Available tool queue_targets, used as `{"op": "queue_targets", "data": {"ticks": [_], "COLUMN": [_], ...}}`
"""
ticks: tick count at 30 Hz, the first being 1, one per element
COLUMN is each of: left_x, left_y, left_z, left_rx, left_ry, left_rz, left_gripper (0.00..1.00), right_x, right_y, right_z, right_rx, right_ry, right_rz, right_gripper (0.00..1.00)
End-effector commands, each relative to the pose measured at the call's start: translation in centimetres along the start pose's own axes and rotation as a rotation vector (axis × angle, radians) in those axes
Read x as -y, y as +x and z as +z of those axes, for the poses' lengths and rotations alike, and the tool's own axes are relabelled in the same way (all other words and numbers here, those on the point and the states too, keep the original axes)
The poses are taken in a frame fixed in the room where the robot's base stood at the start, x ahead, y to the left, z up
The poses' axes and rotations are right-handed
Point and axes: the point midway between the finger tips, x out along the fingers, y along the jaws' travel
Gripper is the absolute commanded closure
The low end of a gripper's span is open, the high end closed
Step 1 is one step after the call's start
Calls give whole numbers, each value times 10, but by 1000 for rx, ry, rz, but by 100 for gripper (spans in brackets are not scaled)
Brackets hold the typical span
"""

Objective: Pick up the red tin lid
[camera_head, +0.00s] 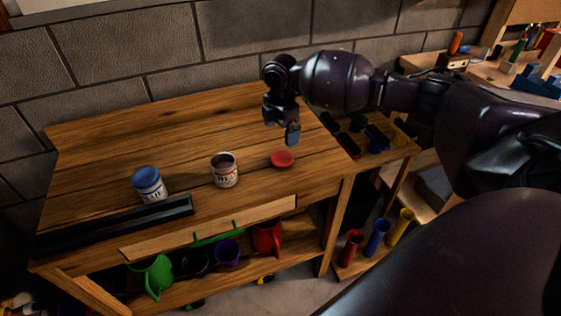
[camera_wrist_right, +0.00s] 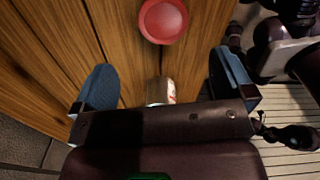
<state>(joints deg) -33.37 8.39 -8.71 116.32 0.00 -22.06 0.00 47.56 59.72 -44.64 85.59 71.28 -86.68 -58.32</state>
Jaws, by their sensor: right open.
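The red tin lid (camera_head: 283,159) lies flat on the wooden workbench (camera_head: 120,135), near its right front part. It also shows at the top of the right wrist view (camera_wrist_right: 163,20). A tin with a red label (camera_head: 224,170) stands to the left of the lid; in the right wrist view a tin (camera_wrist_right: 161,91) is partly hidden by the gripper body. My right gripper (camera_head: 282,134) is above the bench, behind and above the lid. Its blue fingers (camera_wrist_right: 165,85) are wide apart with nothing held. My left gripper is not in view.
A tin with a blue lid (camera_head: 149,184) stands farther left, near a dark tray (camera_head: 120,222) on the front edge. Coloured mugs (camera_head: 227,252) sit on the shelf below. Coloured tubes (camera_head: 377,236) stand low at the right. The bench's back left is clear.

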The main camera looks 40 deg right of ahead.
Motion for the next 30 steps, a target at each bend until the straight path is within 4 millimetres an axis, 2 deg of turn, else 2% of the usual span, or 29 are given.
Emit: {"op": "queue_targets", "data": {"ticks": [9, 17, 25, 30], "left_x": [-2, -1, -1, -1], "left_y": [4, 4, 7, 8], "left_z": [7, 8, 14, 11], "left_rx": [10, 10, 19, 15], "left_ry": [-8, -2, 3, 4], "left_rz": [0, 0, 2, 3], "left_gripper": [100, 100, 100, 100], "right_x": [0, 2, 4, 4], "right_y": [45, 60, 96, 101], "right_z": [0, 3, 7, 7], "right_rx": [0, 0, 0, 0], "right_ry": [2, 3, 2, 2], "right_rz": [-2, 0, 1, 4], "right_gripper": [0, 0, 0, 0]}}
